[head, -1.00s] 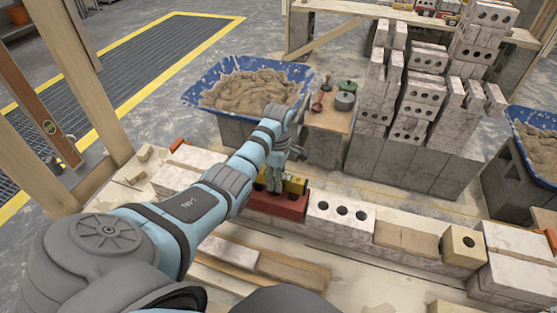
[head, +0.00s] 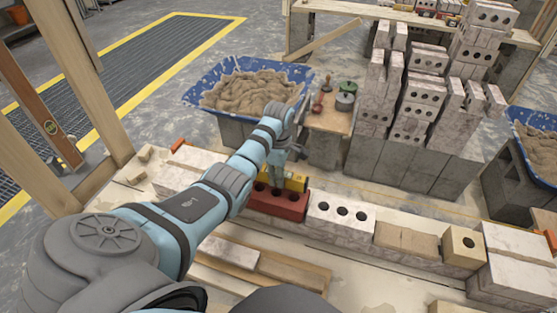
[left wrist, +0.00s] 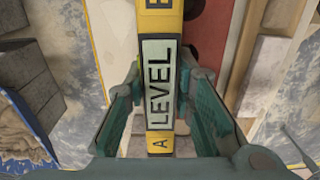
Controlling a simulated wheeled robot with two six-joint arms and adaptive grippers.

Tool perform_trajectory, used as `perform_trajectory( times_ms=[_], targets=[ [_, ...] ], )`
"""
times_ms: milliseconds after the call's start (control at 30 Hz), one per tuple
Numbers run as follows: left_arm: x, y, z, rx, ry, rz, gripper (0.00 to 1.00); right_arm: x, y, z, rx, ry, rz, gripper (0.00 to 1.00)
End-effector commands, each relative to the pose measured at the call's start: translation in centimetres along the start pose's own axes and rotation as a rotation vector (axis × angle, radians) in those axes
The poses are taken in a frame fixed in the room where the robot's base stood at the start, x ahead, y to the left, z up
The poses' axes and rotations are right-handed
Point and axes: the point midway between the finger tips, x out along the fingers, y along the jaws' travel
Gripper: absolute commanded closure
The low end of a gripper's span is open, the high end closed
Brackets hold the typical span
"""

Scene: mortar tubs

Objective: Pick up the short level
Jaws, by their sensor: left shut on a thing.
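The short level (head: 296,181) is a small yellow bar just above the red brick with dark holes (head: 285,205) in the brick row. In the left wrist view the level (left wrist: 160,82) runs lengthwise up the picture, with a pale label reading LEVEL, between the two teal fingers. My left gripper (head: 277,178) is shut on the short level and holds it from above. In the left wrist view the red brick (left wrist: 207,35) shows beside and below the level. My arm hides part of the level in the head view. My right gripper is not in view.
A blue tub (head: 203,82) of mortar stands behind the wall, beside a small board (head: 330,121) with tools. Stacked bricks (head: 415,95) rise on grey blocks at the back right. Wooden posts (head: 75,75) stand at the left. A white holed brick (head: 340,222) adjoins the red one.

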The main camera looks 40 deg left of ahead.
Motion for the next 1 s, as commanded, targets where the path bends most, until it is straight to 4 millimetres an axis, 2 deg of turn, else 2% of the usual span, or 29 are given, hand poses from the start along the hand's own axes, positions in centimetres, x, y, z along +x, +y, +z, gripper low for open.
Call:
perform_trajectory(
  times_ms=[167,333,400,500,600,700,900,967,1000],
  targets=[
    [-5.1,0.2,0.0,0.000,0.000,0.007,1.00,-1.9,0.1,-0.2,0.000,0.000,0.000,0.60],
    [-11.9,0.1,0.0,0.000,-0.001,0.007,1.00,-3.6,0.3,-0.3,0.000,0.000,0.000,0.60],
    [-14.6,0.1,0.0,0.000,-0.001,0.004,1.00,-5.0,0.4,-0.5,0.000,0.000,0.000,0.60],
    [-17.2,0.0,0.0,0.000,-0.001,0.001,1.00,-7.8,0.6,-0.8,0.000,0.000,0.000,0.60],
    [-18.5,0.0,0.0,0.000,-0.001,0.001,1.00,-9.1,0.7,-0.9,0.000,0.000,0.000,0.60],
    [-19.0,0.0,0.0,0.000,-0.001,0.001,1.00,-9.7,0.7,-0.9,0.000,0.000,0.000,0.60],
    [-18.8,0.0,0.0,0.000,-0.001,0.001,1.00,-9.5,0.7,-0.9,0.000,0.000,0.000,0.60],
    [-18.7,0.0,0.0,0.000,-0.001,0.001,1.00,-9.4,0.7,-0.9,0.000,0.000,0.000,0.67],
    [-18.7,0.0,0.0,0.000,-0.001,0.001,1.00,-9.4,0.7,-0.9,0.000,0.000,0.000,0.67]
  ],
)
